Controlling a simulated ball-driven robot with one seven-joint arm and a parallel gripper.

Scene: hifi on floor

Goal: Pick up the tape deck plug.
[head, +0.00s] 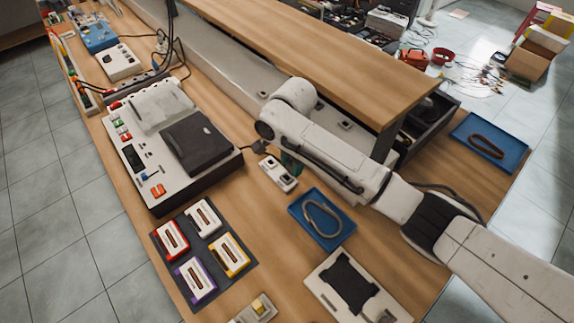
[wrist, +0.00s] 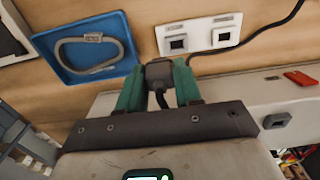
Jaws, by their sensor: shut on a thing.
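My gripper (wrist: 158,82) has green fingers, closed on a small dark plug (wrist: 158,70) in the wrist view. A short piece of black cable hangs below the plug between the fingers. In the head view my gripper (head: 291,163) is partly hidden by my arm, and the held plug cannot be made out. The tape deck (head: 136,172) stands on the bench to the left. A black cable runs from its right side toward my gripper. A white plate with two sockets (head: 278,173) lies just below the gripper; it also shows in the wrist view (wrist: 200,35).
A blue tray (head: 334,238) with a grey belt lies right of the socket plate. A dark mat (head: 213,246) with several cassettes is at the front. A raised wooden shelf (head: 330,68) runs behind. Another blue tray (head: 507,143) holds a brown belt at right.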

